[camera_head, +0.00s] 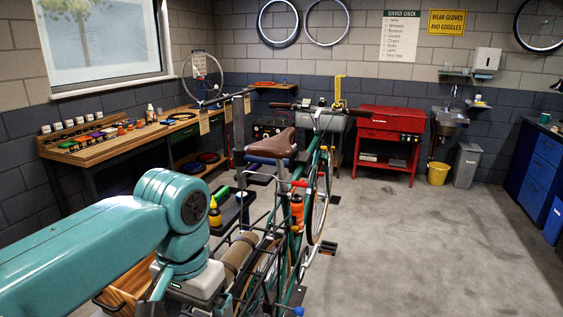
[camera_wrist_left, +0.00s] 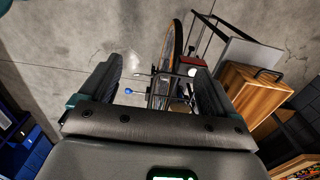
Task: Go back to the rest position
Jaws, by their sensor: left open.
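My left arm comes in from the left in the head view, bent down at its teal wrist joint. The fingers are hidden there below the arm. In the left wrist view my left gripper (camera_wrist_left: 158,72) is open, its two dark fingers wide apart with nothing held between them. A green bicycle (camera_head: 308,172) with a brown saddle (camera_head: 277,144) stands just right of my arm in the head view. In the wrist view a bicycle wheel (camera_wrist_left: 172,47) and a blue-ended lever (camera_wrist_left: 128,91) show beyond the fingers, apart from them. My right gripper is not in view.
A wooden box (camera_wrist_left: 255,92) lies right of the fingers in the wrist view. A yellow-topped bottle (camera_head: 214,213) stands near my wrist. A workbench (camera_head: 110,145) is at the left wall, a red cabinet (camera_head: 388,130) at the back. The floor (camera_head: 430,240) at right is clear.

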